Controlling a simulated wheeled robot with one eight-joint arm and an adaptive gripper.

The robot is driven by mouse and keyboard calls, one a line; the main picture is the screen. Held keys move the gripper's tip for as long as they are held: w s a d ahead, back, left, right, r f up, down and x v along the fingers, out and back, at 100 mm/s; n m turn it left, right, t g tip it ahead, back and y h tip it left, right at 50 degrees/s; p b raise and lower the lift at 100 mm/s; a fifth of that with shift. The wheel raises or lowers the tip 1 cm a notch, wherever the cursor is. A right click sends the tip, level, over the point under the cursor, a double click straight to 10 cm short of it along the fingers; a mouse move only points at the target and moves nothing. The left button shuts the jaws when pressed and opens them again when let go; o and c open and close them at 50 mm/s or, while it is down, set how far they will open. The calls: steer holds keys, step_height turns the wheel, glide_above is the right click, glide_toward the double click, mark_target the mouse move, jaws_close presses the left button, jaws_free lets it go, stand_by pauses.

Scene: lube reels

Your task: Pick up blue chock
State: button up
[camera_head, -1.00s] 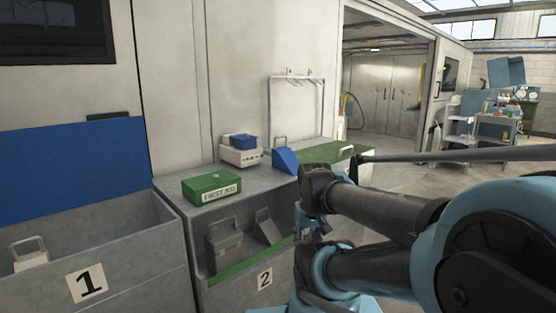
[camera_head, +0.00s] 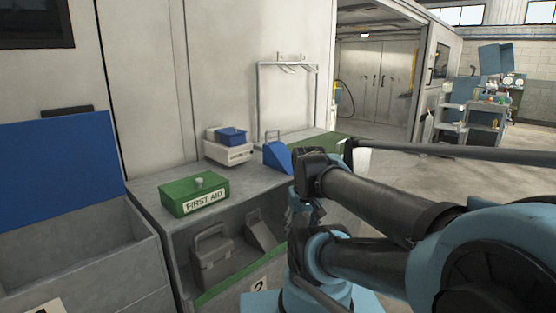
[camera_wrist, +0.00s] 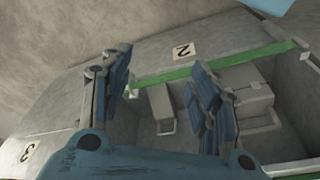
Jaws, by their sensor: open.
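The blue chock (camera_head: 277,157) is a wedge with a handle at its back. In the head view it stands on the grey counter, right of the first aid box and just left of my arm. My gripper (camera_wrist: 162,95) shows in the wrist view with its two blue fingers wide apart and nothing between them. It is over the front of bin 2, away from the chock. The chock is not clearly seen in the wrist view.
A green first aid box (camera_head: 194,193) and a white box with a blue top (camera_head: 229,145) are on the counter. Bin 2 below holds a grey toolbox (camera_head: 212,255) and a grey chock (camera_head: 262,232). A metal rack (camera_head: 287,95) stands behind. Open floor lies to the right.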

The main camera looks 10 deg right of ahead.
steer(key=o, duration=0.7)
steer(key=shift+n, duration=0.4)
steer(key=w+r, duration=0.5)
steer(key=shift+a+r, duration=0.1)
steer(key=shift+r, duration=0.15)
step_height(320, 180, up, 18)
steer(key=n+t+y, duration=0.2)
steer(key=n, duration=0.3)
glide_above(281, 149)
steer(key=s+d, duration=0.3)
steer(key=s, duration=0.1)
steer(key=x, duration=1.2)
steer(key=shift+s+a, duration=0.35)
steer(key=shift+a, duration=0.05)
steer(key=shift+s+x, duration=0.15)
steer(key=shift+x, duration=0.75)
steer(key=shift+s+x, duration=0.15)
steer(key=shift+x, duration=0.7)
steer(key=shift+s+x, duration=0.2)
steer(key=shift+x, duration=0.7)
